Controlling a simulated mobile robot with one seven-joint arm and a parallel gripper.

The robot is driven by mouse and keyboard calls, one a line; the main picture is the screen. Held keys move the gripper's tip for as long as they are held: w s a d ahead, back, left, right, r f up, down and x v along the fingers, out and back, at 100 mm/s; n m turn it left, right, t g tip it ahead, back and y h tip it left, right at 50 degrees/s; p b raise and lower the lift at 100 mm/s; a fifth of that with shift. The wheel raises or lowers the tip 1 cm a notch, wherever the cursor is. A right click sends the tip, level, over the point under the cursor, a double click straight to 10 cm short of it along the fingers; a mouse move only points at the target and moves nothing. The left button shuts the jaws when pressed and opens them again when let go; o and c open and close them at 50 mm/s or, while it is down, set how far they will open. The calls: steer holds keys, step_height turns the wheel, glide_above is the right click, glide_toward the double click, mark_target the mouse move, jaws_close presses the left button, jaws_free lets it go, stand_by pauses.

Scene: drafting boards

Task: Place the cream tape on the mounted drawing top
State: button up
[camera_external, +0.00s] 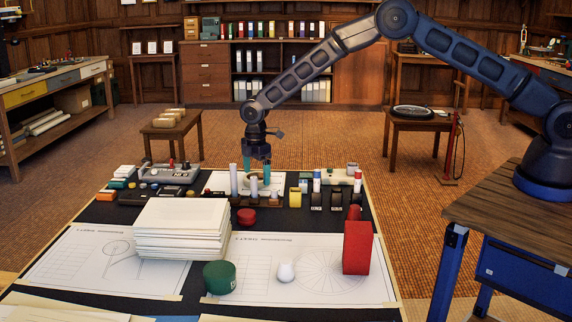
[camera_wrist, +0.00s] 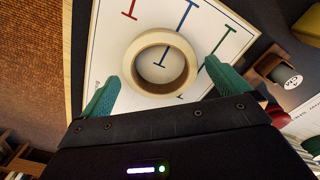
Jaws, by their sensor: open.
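The cream tape (camera_wrist: 160,90) is a ring lying flat on a white sheet (camera_wrist: 105,45) printed with red, blue and green bar marks, in the wrist view. My gripper (camera_wrist: 162,70) is open, its teal fingertips on either side of the ring with gaps. I cannot tell how far above the sheet they are. In the external view my gripper (camera_external: 257,168) points down over the far part of the dark table; I cannot make out the tape there, behind grey cylinders. A stack of white boards (camera_external: 180,232) stands nearer; I cannot tell which white piece is the mounted drawing.
Grey cylinders (camera_external: 234,180) stand close by my gripper. Small stationery crowds the far side. The near drawings have some bare space.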

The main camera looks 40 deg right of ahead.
step_height(320, 180, up, 11)
steer(key=s+d+r+m+t, duration=0.1)
steer(key=s+d+r+m, duration=0.15)
steer(key=d+r, duration=0.65)
steer(key=s+d+r+m, duration=0.25)
steer(key=d+r, duration=0.45)
steer(key=r, duration=0.5)
steer(key=s+d+r+m+t, duration=0.1)
steer(key=s+d+r+m, duration=0.2)
steer(key=s+d+r, duration=1)
steer(key=s+d+r+m+t, duration=0.1)
steer(key=s+d+r+m, duration=0.1)
steer(key=s+d, duration=0.55)
steer(key=s+d+r+m, duration=0.15)
steer(key=s+d, duration=0.25)
steer(key=s, duration=0.6)
steer(key=s+d+f+m, duration=0.2)
steer(key=s+d, duration=0.1)
steer(key=s, duration=0.6)
steer(key=s+d+f+m+t, duration=0.1)
steer(key=s+d+f+m, duration=0.2)
steer(key=s, duration=0.5)
steer(key=shift+s+d+t, duration=0.2)
steer(key=shift+s+t, duration=0.1)
steer(key=shift+s, duration=0.05)
